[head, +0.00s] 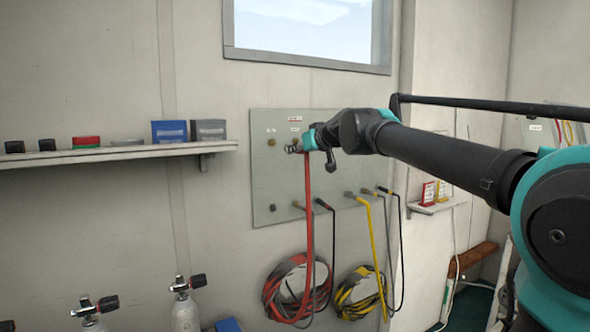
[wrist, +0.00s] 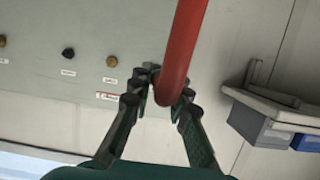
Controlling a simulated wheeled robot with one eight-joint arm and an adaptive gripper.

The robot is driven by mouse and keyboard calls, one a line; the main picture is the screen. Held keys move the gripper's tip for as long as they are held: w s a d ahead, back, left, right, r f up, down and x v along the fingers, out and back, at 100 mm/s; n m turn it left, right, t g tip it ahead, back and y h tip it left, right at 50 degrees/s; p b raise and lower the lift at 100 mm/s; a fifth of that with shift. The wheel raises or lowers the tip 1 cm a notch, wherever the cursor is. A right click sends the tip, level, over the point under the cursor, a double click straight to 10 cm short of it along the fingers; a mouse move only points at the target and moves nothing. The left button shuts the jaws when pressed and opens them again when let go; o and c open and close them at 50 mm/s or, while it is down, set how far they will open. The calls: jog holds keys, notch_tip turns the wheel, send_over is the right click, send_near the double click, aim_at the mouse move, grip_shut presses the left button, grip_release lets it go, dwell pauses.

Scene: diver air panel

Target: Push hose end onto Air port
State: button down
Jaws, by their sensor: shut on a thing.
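The red hose (head: 307,220) hangs from my gripper (head: 297,148) down to a red and black coil low on the wall. In the wrist view my gripper (wrist: 162,90) is shut on the red hose (wrist: 184,45) close to its end. My gripper is in front of the upper part of the grey panel (head: 262,185). In the wrist view a brass port (wrist: 112,62) and a dark port (wrist: 68,53) lie left of the fingers, apart from the hose. Their small labels are too blurred to read, so I cannot tell which is Air.
A yellow hose (head: 371,240) and dark hoses run from the panel's lower row. A shelf (head: 120,151) on the left bears blue and grey bins (head: 169,132) and small items. Diving cylinders (head: 185,312) stand below. A small shelf (head: 436,208) is at right.

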jog(key=shift+s+r, duration=0.1)
jog(key=shift+r, duration=0.3)
jog(key=w+a, duration=0.4)
jog(key=w, duration=0.3)
jog(key=shift+a, duration=0.25)
jog(key=shift+w+a, duration=0.7)
jog(key=shift+w, duration=0.25)
dwell(1.5)
jog(key=c, duration=1.3)
grip_release()
jog(key=shift+c, duration=0.2)
